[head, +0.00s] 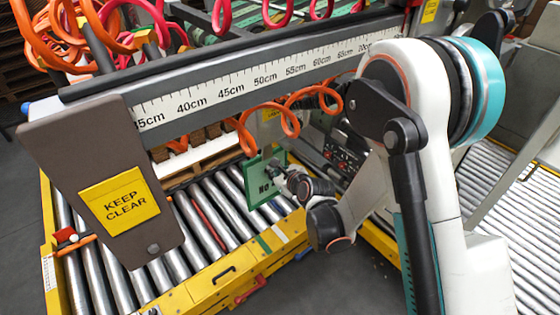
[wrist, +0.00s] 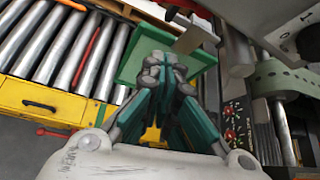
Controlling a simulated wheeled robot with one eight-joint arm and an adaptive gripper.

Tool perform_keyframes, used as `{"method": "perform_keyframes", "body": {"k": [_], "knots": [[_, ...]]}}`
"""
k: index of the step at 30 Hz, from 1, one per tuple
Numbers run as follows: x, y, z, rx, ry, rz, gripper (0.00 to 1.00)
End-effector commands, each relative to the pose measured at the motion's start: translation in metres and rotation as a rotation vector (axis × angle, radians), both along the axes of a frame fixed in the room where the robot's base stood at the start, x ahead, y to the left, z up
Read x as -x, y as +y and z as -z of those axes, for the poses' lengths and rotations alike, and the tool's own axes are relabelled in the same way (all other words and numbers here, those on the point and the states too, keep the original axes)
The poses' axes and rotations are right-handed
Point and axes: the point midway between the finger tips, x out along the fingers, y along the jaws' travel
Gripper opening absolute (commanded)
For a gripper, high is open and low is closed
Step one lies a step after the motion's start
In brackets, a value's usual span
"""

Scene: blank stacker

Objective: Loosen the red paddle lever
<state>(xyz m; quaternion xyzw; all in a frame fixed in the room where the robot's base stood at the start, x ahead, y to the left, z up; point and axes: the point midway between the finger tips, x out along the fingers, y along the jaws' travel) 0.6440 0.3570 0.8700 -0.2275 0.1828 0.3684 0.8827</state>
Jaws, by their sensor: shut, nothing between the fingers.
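A red lever (head: 250,291) sticks out low on the front of the yellow conveyor frame in the head view. It also shows at the left in the wrist view (wrist: 55,132). I take it for the paddle lever, but its exact shape is too small to tell. My gripper (head: 277,169) is up and to the right of it, well apart from it, in front of a green sign (head: 256,190). In the wrist view my gripper (wrist: 165,68) has its fingers together and empty, overlapping the green sign. I cannot tell whether they touch the sign.
Metal rollers (head: 190,235) lie in the yellow frame (head: 205,282), with a black handle (head: 224,274) on its front. A beam with a ruler (head: 230,85) and a brown "KEEP CLEAR" plate (head: 100,180) stand above. Orange coiled hoses (head: 270,125) hang near my gripper. Grey floor (head: 330,285) is open in front.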

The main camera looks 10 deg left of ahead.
Motion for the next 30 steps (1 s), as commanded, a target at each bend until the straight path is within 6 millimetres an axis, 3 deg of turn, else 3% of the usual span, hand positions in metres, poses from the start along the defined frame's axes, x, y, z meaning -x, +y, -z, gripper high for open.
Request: {"method": "perform_keyframes", "body": {"k": [15,24,30], "knots": [[-0.061,0.052,0.048,0.0,-0.001,-0.001,0.0],[-0.059,0.061,0.016,-0.001,-0.001,0.001,0.0],[-0.058,0.063,0.008,0.0,-0.002,0.0,0.0]]}}
